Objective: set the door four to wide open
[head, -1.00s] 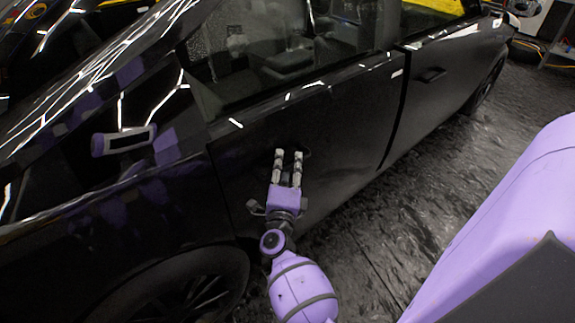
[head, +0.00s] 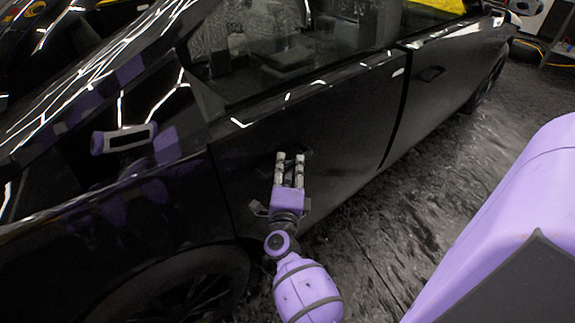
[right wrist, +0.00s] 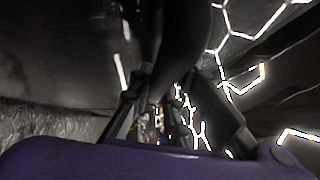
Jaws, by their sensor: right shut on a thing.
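The glossy black car door (head: 345,125) in front of me has a window in its upper half; I take it as door four, though no label shows. It looks at most slightly ajar. My right gripper (head: 290,156) reaches up to its outer face and is shut on the door handle (head: 304,152), which the fingers mostly hide. In the right wrist view, the gripper's dark fingers (right wrist: 180,118) stand by a dark curved part, too dim to make out fully. My left gripper is not in view.
A second door (head: 430,90) with its own handle is farther along the car at right. A wheel (head: 185,290) is at lower left, near my right arm. Wet-looking dark floor (head: 400,215) lies clear beside the car. Purple shapes on the body panel at left are reflections.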

